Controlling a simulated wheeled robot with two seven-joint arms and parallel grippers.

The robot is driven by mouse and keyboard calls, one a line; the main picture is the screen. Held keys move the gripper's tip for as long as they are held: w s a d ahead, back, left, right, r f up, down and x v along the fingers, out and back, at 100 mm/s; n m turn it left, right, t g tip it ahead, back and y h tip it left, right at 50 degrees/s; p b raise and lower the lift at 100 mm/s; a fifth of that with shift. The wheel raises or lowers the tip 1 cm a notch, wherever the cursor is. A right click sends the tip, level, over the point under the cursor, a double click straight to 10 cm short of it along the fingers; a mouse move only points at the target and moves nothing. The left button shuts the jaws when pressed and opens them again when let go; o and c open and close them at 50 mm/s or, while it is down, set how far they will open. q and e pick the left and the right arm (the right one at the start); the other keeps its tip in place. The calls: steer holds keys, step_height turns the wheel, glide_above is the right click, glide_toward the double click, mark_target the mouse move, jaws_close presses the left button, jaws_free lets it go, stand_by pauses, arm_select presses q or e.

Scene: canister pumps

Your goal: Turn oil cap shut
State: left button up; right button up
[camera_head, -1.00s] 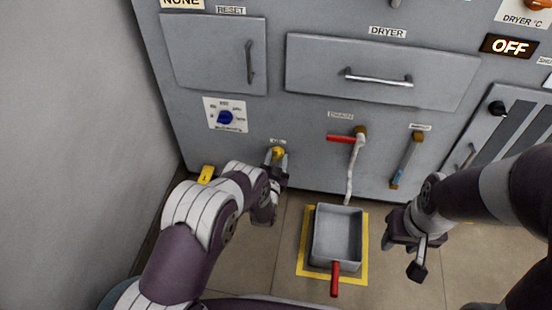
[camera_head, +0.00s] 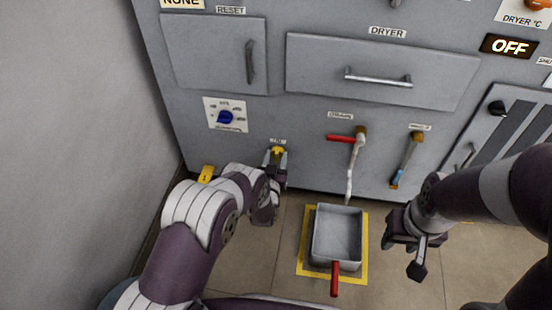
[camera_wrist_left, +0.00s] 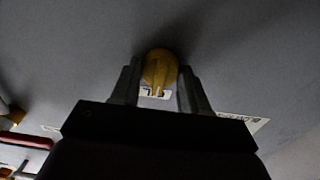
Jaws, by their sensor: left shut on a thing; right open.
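The yellow oil cap (camera_head: 277,151) sits low on the grey machine panel, under a small label. My left gripper (camera_head: 276,160) is at the cap with its fingers on either side of it. In the left wrist view the rounded yellow cap (camera_wrist_left: 160,68) with its raised grip shows between the two fingertips (camera_wrist_left: 158,78), and the gripper is shut on it. The gripper hides part of the cap in the head view. My right gripper (camera_head: 408,250) is open and empty, low in front of the panel, right of the grey tray.
A grey tray (camera_head: 338,236) with a red handle stands on the floor in a yellow-marked square. Above it are a red drain lever (camera_head: 341,138) and a hose (camera_head: 351,175). A blue knob (camera_head: 226,117) is above left of the cap. A wall (camera_head: 70,130) stands at the left.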

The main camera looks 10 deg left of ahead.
arm_select(q)
steer(key=o, duration=1.1)
steer(key=shift+c, duration=0.2)
steer(key=shift+s+p, duration=0.3)
steer(key=s+p, duration=0.5)
steer(key=s, duration=0.7)
